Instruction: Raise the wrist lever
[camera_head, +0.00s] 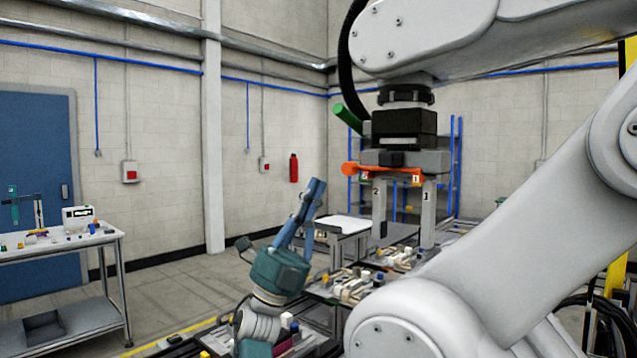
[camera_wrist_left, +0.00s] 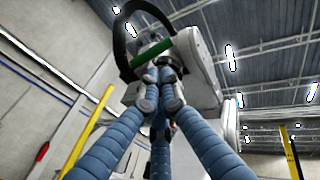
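A green lever handle (camera_head: 352,119) sticks out slantwise, up and to the left, at the left of a black tool block (camera_head: 404,128) under a large white arm. An orange bar (camera_head: 385,171) lies across the tool below it. I cannot tell for sure which one is the wrist lever. My left gripper (camera_head: 315,187), teal with blue fingers, points upward, below and left of the tool, apart from both. In the left wrist view the green handle (camera_wrist_left: 153,54) shows beyond the fingertips (camera_wrist_left: 162,90), which are close together with nothing seen between them. My right gripper is not in view.
The large white arm (camera_head: 500,265) fills the right side. Grey tool legs (camera_head: 428,212) hang over pallet fixtures (camera_head: 350,285) with small parts. A black hose (camera_head: 346,75) curves beside the handle. A side table (camera_head: 60,246) stands far left. The floor between is open.

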